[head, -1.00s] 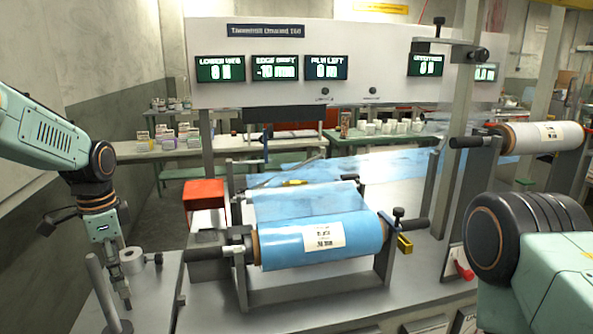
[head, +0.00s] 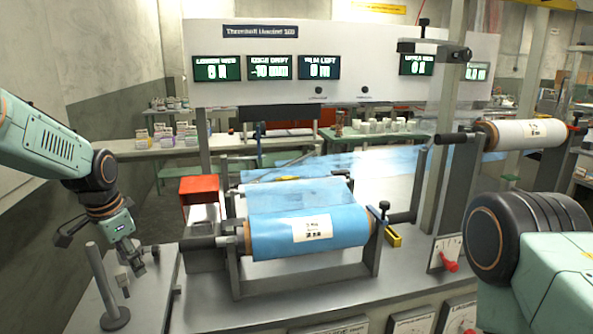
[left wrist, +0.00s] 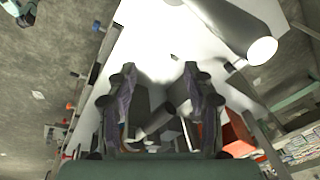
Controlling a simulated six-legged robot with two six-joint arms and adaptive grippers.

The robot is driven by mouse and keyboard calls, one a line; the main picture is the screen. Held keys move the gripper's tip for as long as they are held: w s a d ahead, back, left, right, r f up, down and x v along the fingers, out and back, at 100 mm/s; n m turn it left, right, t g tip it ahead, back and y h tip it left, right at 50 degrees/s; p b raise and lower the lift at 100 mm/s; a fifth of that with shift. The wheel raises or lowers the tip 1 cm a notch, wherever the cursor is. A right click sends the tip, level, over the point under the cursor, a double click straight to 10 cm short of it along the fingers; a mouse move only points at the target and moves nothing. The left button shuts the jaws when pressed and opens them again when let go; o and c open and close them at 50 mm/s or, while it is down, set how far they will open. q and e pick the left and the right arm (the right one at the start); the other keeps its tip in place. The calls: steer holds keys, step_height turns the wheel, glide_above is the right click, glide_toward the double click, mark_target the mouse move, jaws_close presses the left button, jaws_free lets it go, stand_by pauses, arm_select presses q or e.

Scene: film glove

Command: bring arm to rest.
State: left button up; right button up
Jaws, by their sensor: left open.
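My left arm comes in from the left in the head view. Its left gripper (head: 130,272) points down over the grey side table at the left of the machine, near a grey upright post (head: 106,290) on a round base. In the left wrist view the two fingers of the left gripper (left wrist: 160,100) stand apart with nothing between them. A short grey cylinder sits partly hidden behind the gripper in the head view. Of my right arm only a dark joint and pale green link show at the right; its gripper is out of view.
A blue film roll (head: 308,232) with a white label lies across the machine's stand. A red box (head: 201,188) is behind it to the left. A white roll (head: 520,134) hangs at the right. A display panel (head: 300,67) spans the back. A red lever (head: 450,262) is at the right.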

arm_select(q)
steer(key=s+d+f+n+t, duration=0.1)
steer(key=s+d+f+n, duration=0.3)
steer(key=f, duration=0.4)
steer(key=s+d+f+n+t, duration=0.1)
steer(key=s+d+f+n, duration=0.2)
steer(key=s+d+f, duration=0.45)
steer(key=s+f+g, duration=0.1)
steer(key=s+f, duration=0.2)
steer(key=s, duration=0.6)
steer(key=s+f+n+g, duration=0.1)
steer(key=s+f, duration=0.3)
steer(key=s, duration=0.6)
steer(key=s+f+g, duration=0.2)
steer(key=s+f, duration=0.2)
steer(key=s, duration=0.6)
steer(key=shift+s+d, duration=0.15)
steer(key=shift+d, duration=0.05)
